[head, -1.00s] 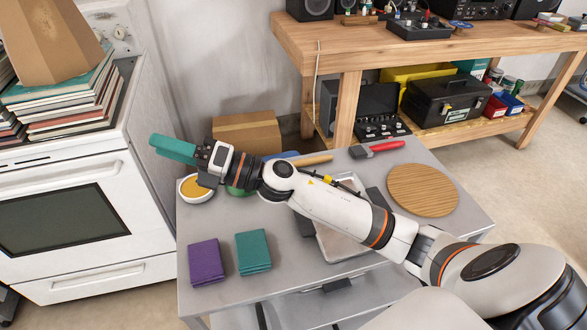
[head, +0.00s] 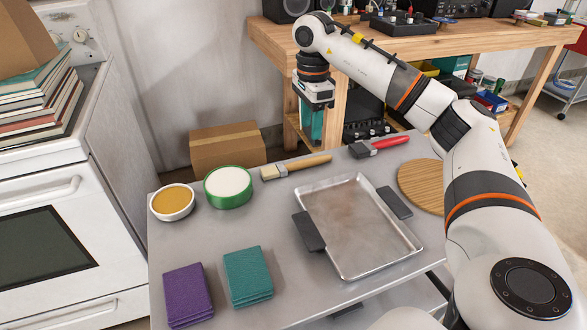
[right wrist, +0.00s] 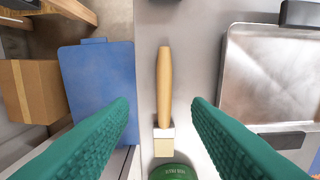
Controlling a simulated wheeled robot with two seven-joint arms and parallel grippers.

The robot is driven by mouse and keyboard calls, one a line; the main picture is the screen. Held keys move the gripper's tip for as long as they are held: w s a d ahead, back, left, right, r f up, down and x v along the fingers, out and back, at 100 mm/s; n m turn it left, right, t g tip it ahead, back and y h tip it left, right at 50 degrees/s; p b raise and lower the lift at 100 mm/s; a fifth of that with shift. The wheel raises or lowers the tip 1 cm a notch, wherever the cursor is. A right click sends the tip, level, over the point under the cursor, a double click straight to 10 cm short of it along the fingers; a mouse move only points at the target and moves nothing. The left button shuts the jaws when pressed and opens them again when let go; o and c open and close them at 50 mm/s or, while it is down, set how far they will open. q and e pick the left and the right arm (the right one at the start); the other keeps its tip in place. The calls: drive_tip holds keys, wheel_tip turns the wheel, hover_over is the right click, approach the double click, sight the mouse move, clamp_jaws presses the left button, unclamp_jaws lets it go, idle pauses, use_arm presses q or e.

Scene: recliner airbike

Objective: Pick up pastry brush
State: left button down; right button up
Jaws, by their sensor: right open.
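The pastry brush (head: 297,166) has a wooden handle and pale bristles. It lies flat near the back edge of the grey table (head: 265,220). In the right wrist view the brush (right wrist: 164,90) runs lengthwise between the two teal fingers, bristles toward the bottom, touching neither. My right gripper (head: 311,138) is open and empty, pointing down above the handle end of the brush. It also shows in the right wrist view (right wrist: 160,103). My left gripper is out of view.
A green-rimmed white bowl (head: 228,186) is close to the bristles. A red-handled tool (head: 378,147) lies to the right. A metal tray (head: 365,235) stands in front. A blue board (right wrist: 92,80) is beside the brush in the wrist view. A workbench (head: 270,45) stands behind.

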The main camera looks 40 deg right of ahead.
sight(311, 159)
wheel_tip(311, 159, down, 4)
drive_tip(key=shift+r, duration=0.2)
drive_tip(key=shift+s+f+b, duration=0.2)
drive_tip(key=shift+f+b, duration=0.1)
drive_tip(key=shift+f, duration=1.05)
drive_tip(key=shift+s+f+b, duration=0.15)
drive_tip(key=shift+f+b, duration=0.15)
drive_tip(key=shift+f, duration=1.05)
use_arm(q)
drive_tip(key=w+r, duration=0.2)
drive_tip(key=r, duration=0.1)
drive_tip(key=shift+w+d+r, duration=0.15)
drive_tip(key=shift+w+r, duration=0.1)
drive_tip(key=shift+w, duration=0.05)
use_arm(e)
drive_tip(key=shift+c, duration=0.6)
clamp_jaws()
